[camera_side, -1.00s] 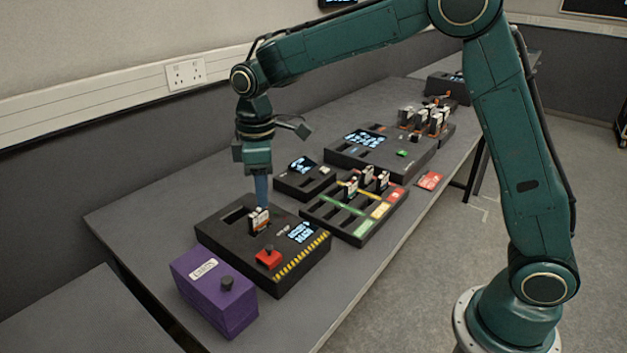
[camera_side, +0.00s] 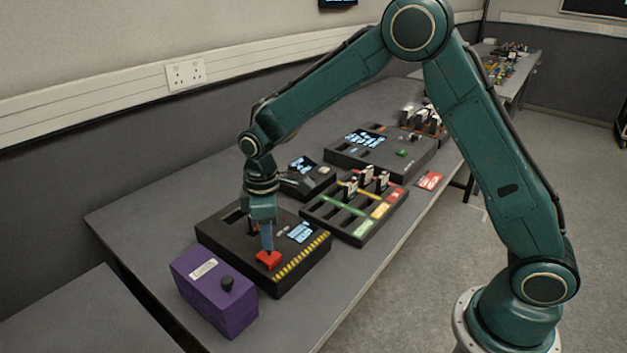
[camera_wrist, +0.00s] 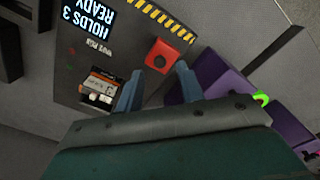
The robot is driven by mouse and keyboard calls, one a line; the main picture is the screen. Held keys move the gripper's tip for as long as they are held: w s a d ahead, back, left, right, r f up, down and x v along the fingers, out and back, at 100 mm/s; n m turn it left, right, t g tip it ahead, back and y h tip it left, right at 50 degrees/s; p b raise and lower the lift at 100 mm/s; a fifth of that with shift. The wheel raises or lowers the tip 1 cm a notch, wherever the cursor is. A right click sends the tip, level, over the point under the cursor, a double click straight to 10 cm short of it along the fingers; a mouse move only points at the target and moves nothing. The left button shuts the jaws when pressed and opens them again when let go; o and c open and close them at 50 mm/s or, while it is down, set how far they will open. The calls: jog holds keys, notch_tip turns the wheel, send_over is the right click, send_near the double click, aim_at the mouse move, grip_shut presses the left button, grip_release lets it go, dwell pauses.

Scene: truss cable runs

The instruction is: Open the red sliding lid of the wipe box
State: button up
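The wipe box is a black box (camera_side: 215,243) near the left end of the table in the side view. Its red lid (camera_side: 264,262) has a dark knob and also shows in the wrist view (camera_wrist: 168,47). My gripper (camera_side: 267,249) points down directly over the red lid. In the wrist view my gripper (camera_wrist: 159,71) has its two blue fingers spread, with the knob (camera_wrist: 159,62) between their tips. I cannot tell whether they touch it. The fingers partly hide the knob in the side view. The red lid covers its opening.
A lit screen (camera_wrist: 86,37) reads "HOLDS 3 READY". A small white-and-orange item (camera_wrist: 98,91) stands in a slot of the box. A purple box (camera_side: 212,293) with a black knob stands close by in front. A striped tray (camera_side: 335,214) with upright items lies behind to the right.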

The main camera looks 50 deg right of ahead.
aim_at(268, 254)
jog(key=shift+f, duration=1.45)
jog(key=shift+c, duration=0.5)
grip_shut()
